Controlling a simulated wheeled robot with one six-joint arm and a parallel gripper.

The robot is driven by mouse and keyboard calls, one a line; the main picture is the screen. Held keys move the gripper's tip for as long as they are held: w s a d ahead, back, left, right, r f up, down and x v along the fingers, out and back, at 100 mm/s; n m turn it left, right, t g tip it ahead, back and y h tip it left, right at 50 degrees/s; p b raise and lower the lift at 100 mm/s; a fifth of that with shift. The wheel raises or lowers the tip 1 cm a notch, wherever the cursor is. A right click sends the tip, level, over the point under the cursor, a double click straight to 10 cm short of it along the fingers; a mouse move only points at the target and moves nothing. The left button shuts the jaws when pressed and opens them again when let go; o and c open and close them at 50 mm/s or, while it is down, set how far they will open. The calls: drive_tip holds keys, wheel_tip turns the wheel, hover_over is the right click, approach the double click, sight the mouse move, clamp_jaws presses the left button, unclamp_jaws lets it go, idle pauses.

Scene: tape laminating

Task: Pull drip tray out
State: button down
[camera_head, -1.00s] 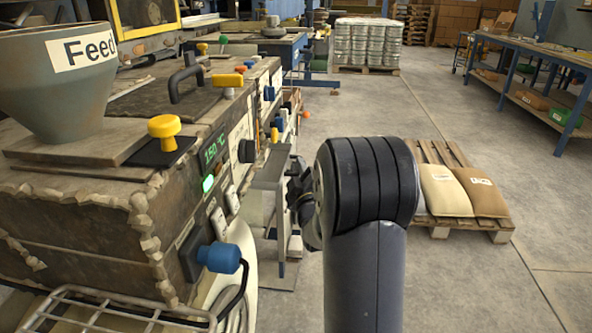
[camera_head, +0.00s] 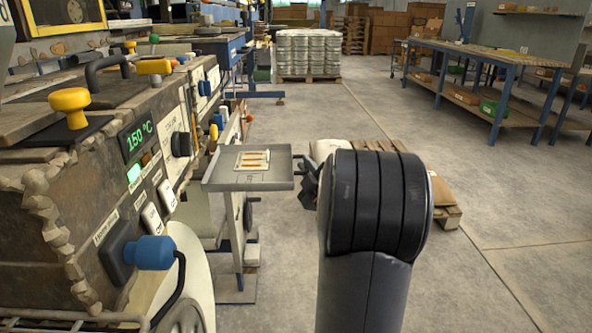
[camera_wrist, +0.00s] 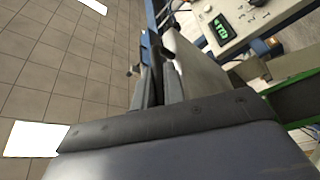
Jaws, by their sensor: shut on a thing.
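The drip tray (camera_head: 220,181) is a shallow grey metal tray sticking out from the side of the laminating machine, below its control panel. In the wrist view my gripper's fingers (camera_wrist: 155,70) are close together. The thing between them is hard to make out there.
A pallet (camera_head: 447,213) stands right of my arm. A workbench (camera_head: 480,65) stands far right. The floor between is open.

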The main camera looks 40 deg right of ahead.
idle(0.3)
drive_tip(key=c, duration=1.5)
unclamp_jaws()
drive_tip(key=shift+s, duration=0.15)
drive_tip(key=p+v, duration=0.1)
drive_tip(key=v, duration=0.9)
drive_tip(key=shift+s, duration=0.25)
drive_tip(key=b+x, duration=0.1)
drive_tip(key=x, duration=0.9)
drive_tip(key=shift+w, duration=0.45)
